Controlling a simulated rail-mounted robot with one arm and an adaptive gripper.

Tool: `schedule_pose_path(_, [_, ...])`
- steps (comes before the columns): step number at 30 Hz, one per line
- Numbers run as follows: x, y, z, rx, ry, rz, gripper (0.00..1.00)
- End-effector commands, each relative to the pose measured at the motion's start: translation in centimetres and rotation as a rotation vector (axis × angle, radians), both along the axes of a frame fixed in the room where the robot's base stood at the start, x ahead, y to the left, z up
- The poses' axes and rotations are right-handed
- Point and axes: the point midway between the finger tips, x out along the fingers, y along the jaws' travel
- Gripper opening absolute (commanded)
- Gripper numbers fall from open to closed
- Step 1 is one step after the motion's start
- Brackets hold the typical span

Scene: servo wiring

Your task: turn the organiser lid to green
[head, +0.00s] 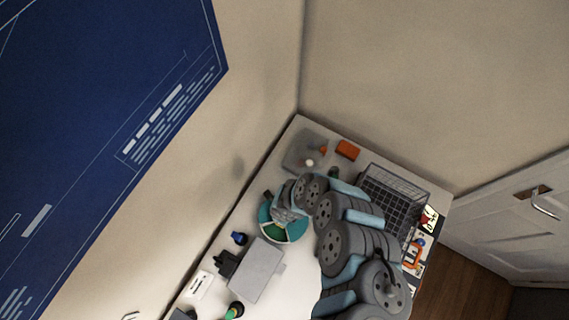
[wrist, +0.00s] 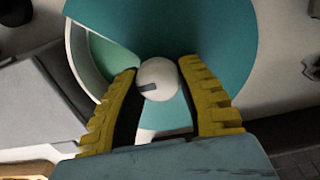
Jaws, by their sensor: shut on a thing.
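The organiser is a round box with a teal lid (wrist: 215,40) and a pale round knob (wrist: 157,78) with a dark mark at its centre. In the wrist view, a wedge-shaped opening at the lid's left shows a green compartment (wrist: 108,55) and pale walls. My gripper (wrist: 158,85) has its yellow fingers on both sides of the knob, shut on it. In the head view, the organiser lid (head: 265,212) is on the table at the wall side, with my gripper (head: 286,212) over its middle, hiding the knob.
A grey box (head: 257,270) stands close to the organiser, with a black part (head: 227,263) and a blue item (head: 240,238) beside it. A wire basket (head: 395,195) is behind my arm. An orange block (head: 348,149) and a grey tray (head: 300,150) lie at the far corner.

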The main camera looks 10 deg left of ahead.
Motion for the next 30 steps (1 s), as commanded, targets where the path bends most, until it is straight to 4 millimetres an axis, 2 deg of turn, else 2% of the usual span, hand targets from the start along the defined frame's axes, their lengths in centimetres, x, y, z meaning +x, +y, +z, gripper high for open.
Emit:
schedule_pose_path(1, [0.0, 0.0, 0.1, -0.001, 0.001, 0.000, 0.44])
schedule_pose_path(3, [0.0, 0.0, 0.1, -0.001, 0.001, 0.000, 0.64])
schedule_pose_path(4, [0.0, 0.0, 0.1, 0.000, 0.000, 0.000, 0.65])
schedule_pose_path(22, [0.3, 0.3, 0.0, 0.008, -0.004, -0.013, 0.65])
schedule_pose_path(26, [1.9, 2.2, 0.0, 0.061, -0.028, -0.101, 0.65])
schedule_pose_path(30, [5.6, 5.3, -0.2, 0.173, -0.075, -0.315, 0.65])
